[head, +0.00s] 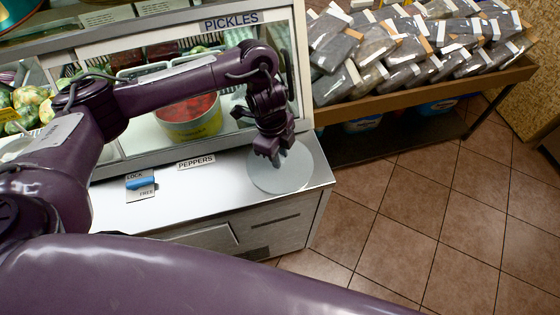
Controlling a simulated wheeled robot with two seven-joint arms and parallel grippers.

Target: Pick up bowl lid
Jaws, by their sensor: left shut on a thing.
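The bowl lid (293,176) is a pale grey-green disc at the right end of the white counter ledge (215,196), in front of the display case. My left gripper (276,160) reaches over from the left and is shut on the lid, pointing down at its upper middle. The fingers hide the grip point. I cannot tell whether the lid rests on the ledge or is slightly raised. A yellow-green bowl (190,120) with red contents stands behind, inside the case under the PICKLES sign (231,21). My right gripper is not in view.
A PEPPERS label (196,162) and a LOCK/FREE plate with a blue slider (141,184) are on the ledge. A low wooden rack (420,92) holds many wrapped grey packs at the right. The tiled floor (400,220) is clear.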

